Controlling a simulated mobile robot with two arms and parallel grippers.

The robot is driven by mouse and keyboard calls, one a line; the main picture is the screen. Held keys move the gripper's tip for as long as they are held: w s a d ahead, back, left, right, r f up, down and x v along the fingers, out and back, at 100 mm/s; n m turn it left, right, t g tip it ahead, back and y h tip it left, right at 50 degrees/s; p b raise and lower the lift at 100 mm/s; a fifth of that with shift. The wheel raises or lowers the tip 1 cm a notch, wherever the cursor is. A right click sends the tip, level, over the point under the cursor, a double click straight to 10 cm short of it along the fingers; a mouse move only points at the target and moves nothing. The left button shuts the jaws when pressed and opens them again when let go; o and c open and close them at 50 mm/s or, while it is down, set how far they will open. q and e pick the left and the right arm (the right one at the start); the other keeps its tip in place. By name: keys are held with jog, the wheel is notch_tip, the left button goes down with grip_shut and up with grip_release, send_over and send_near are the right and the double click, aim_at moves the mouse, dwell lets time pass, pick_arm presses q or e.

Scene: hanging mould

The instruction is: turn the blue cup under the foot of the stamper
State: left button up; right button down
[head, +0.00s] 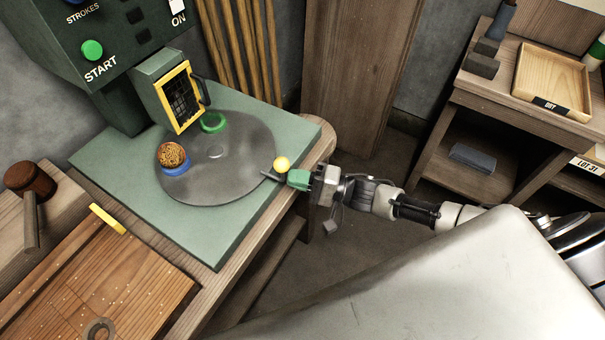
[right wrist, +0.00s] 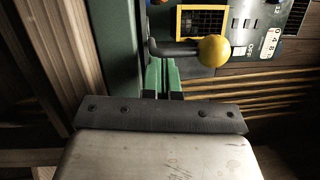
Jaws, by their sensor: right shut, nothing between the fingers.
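The blue cup (head: 177,170) sits at the left of the round grey turntable (head: 225,177), with a brown textured ball (head: 171,154) in it. A green cup (head: 213,122) is at the turntable's far side, beside the yellow-framed mesh guard (head: 181,97) of the stamper (head: 112,60). The stamper's foot is hidden. A handle with a yellow knob (head: 282,163) sticks out at the turntable's right edge; the knob also shows in the right wrist view (right wrist: 213,51). My right gripper (head: 298,179) is shut and empty, close beside the knob; contact is unclear. My left gripper is out of view.
A wooden board (head: 110,275) with a yellow strip and a mallet (head: 30,190) are at the left. A side bench (head: 520,105) with a tray (head: 553,80) stands at the right. A large pale surface fills the lower right.

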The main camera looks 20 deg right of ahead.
aim_at(236, 233)
dwell(0.3)
jog(key=shift+s+a+m+t+p, duration=0.3)
jog(key=shift+s+a+t+p, duration=0.1)
jog(key=shift+p, duration=0.1)
jog(key=shift+s+a+h, duration=0.15)
jog(key=shift+a+h, duration=0.05)
jog(key=shift+h, duration=0.2)
jog(key=s+a+m+t+h+p, duration=0.1)
jog(key=a+m+t+h, duration=0.1)
jog(key=a, duration=0.2)
jog(key=s+a+m+t+h+p, duration=0.1)
jog(key=s+a+m+h+p, duration=0.1)
jog(key=a, duration=0.2)
jog(key=s+a+m+t+h+p, duration=0.1)
jog(key=s+a+t+h, duration=0.1)
jog(key=a+h, duration=0.1)
jog(key=shift+s+a+m+t, duration=0.1)
jog(key=shift+a+m+t, duration=0.25)
jog(key=shift+a, duration=2.05)
